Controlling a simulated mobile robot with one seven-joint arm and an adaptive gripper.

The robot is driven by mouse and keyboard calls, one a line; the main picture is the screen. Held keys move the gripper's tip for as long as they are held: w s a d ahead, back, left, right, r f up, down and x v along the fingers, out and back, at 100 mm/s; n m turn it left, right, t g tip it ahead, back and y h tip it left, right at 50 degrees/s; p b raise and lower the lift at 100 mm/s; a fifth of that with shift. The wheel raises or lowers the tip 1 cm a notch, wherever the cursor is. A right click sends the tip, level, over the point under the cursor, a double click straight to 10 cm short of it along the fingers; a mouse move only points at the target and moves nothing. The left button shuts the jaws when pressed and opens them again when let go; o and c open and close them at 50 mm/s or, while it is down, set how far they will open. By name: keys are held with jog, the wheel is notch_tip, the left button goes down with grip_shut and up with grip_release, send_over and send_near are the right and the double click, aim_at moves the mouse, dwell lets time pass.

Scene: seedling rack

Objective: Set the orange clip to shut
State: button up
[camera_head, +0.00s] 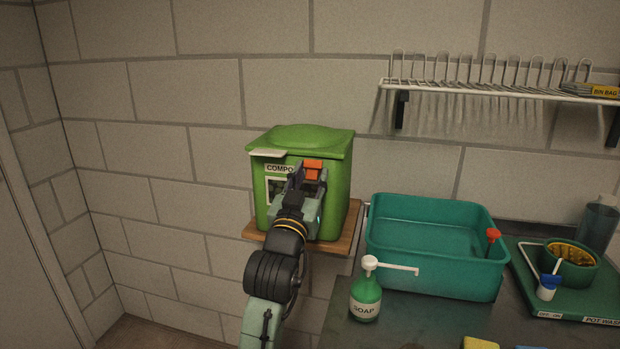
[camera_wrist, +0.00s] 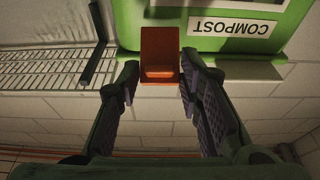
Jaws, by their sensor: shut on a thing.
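The orange clip (camera_head: 313,168) is on the front of the green compost bin (camera_head: 340,185), by its COMPOST label. In the wrist view, which is upside down, the clip (camera_wrist: 160,50) is a short orange block against the bin's green front (camera_wrist: 130,28). My gripper (camera_wrist: 160,76) has one finger on each side of the clip's lower end and is shut on it. In the head view my gripper (camera_head: 308,183) hides part of the bin's front. I cannot tell from these views whether the clip is set open or shut.
The bin stands on a small wooden shelf (camera_head: 345,244) at the wall. To the right are a teal basin (camera_head: 430,275) with a red-orange knob (camera_head: 493,235), a soap bottle (camera_head: 366,298) and a green tray (camera_head: 585,300). A wire rack (camera_head: 470,92) hangs above.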

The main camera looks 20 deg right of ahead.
aim_at(314, 154)
jog(key=r+g, duration=0.1)
jog(key=g+y, duration=0.1)
jog(key=r+g+y, duration=0.1)
jog(key=shift+w+d+r+g, duration=0.3)
jog(key=shift+w, duration=0.05)
jog(key=shift+w+d+r+g+y, duration=0.15)
jog(key=shift+w+r+g+y, duration=0.1)
jog(key=shift+g+y, duration=0.25)
jog(key=shift+w+d+r+g+y, duration=0.15)
jog(key=shift+r+g+y, duration=0.05)
jog(key=shift+g+y, duration=0.25)
jog(key=shift+w+d+r+g+y, duration=0.15)
jog(key=shift+w+g+y, duration=0.15)
jog(key=shift+g, duration=0.25)
jog(key=shift+w+d+r+g+y, duration=0.15)
jog(key=shift+g+y, duration=0.1)
jog(key=shift+g, duration=0.25)
jog(key=o, duration=0.9)
